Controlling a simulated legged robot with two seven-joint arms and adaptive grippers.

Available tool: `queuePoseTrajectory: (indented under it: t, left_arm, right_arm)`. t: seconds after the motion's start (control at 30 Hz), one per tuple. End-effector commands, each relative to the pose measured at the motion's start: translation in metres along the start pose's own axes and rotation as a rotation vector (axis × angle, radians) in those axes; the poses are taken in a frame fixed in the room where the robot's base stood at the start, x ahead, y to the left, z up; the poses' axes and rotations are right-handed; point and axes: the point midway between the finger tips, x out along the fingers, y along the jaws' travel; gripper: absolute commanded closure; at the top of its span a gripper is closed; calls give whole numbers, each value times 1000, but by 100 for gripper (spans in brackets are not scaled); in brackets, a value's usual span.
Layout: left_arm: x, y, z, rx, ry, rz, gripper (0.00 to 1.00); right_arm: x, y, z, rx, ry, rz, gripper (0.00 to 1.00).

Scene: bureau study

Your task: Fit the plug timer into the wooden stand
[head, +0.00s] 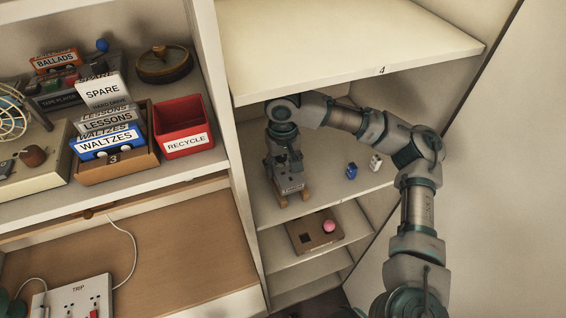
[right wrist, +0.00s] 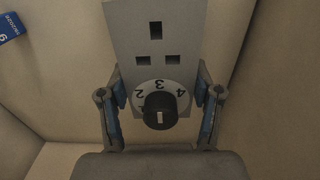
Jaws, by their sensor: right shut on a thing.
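The plug timer (right wrist: 157,22) is a grey block with three socket slots and a black numbered dial, seen close up in the right wrist view. My right gripper (right wrist: 160,88) is shut on it, one finger on each side. In the head view my right gripper (head: 284,158) reaches down into the cupboard under the shelf marked 4. Just below it is a small wooden stand (head: 281,204) with a pale label too small to read. The gripper hides much of the timer there, and I cannot tell whether it touches the stand. My left gripper is not in view.
A blue item (head: 351,171) and a white item (head: 375,162) stand right of the gripper on the same shelf. A brown box (head: 303,243) with a pink ball (head: 329,226) lies lower. The upper shelf (head: 340,50) is close above my arm; a red recycle bin (head: 183,125) is left.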

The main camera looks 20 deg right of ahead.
Motion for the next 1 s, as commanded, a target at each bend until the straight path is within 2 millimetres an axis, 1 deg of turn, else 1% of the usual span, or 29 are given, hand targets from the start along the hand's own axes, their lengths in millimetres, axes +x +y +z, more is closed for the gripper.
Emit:
queuePoseTrajectory:
  t: [0.13, 0.9, 0.93, 0.97, 1.0]
  left_arm:
    - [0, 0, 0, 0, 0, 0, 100]
    - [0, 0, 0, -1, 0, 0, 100]
    - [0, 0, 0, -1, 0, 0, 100]
    - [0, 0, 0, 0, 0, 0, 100]
    - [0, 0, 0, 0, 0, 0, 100]
  right_arm:
    - [2, 0, 0, 0, 1, 0, 100]
    - [2, 4, 0, 1, 0, 0, 100]
    - [2, 4, 0, 1, 0, 0, 34]
    - [2, 4, 0, 1, 0, 0, 26]
    - [2, 4, 0, 1, 0, 0, 16]
